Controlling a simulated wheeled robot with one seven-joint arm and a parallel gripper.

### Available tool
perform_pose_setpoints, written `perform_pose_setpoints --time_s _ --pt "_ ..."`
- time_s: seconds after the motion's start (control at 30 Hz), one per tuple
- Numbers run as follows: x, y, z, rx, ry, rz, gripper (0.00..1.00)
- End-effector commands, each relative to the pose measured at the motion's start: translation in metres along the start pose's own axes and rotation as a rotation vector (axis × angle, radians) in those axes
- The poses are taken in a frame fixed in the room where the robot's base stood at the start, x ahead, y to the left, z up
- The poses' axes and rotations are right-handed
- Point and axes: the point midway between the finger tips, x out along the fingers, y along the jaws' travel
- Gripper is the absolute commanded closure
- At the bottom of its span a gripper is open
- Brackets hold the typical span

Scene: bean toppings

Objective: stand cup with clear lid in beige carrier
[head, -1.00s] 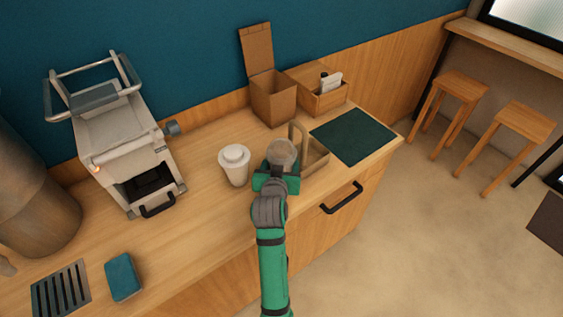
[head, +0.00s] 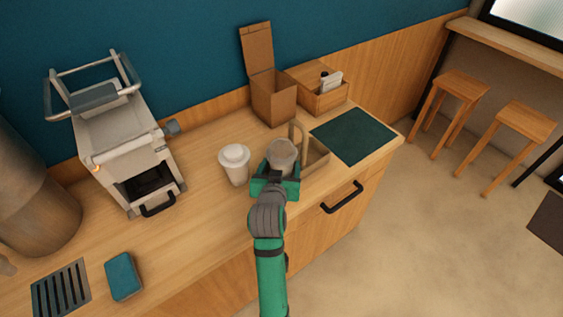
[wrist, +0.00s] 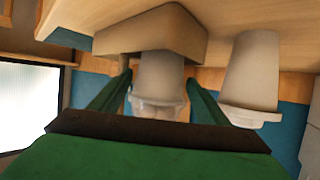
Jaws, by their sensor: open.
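The cup with the clear lid (head: 283,152) stands at the left part of the beige carrier (head: 316,161), beside its upright handle. In the wrist view, which is upside down, the cup (wrist: 162,75) is upright with its base hidden by the carrier's wall (wrist: 150,36), so it appears seated in the carrier. My gripper (head: 277,180) is open; in the wrist view its green fingers (wrist: 158,84) lie on either side of the cup, with gaps visible.
A brown open box (head: 273,100) and a wooden holder (head: 323,96) stand behind the carrier. A dark green mat (head: 353,135) lies to its right. A coffee machine (head: 130,150) and a teal block (head: 123,276) are at the left. The counter's front edge is close.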

Motion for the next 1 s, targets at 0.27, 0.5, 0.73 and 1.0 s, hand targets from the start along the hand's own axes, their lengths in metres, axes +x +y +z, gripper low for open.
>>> perform_pose_setpoints --time_s 0.27,0.5,0.73,1.0 --pt "-0.056 0.000 0.000 0.000 0.001 0.000 0.31" --pt "-0.082 0.000 0.000 0.000 0.000 -0.001 0.31" --pt "-0.086 0.000 0.000 0.000 -0.001 0.000 0.31" --pt "-0.086 -0.001 0.000 -0.001 0.000 -0.001 0.31"
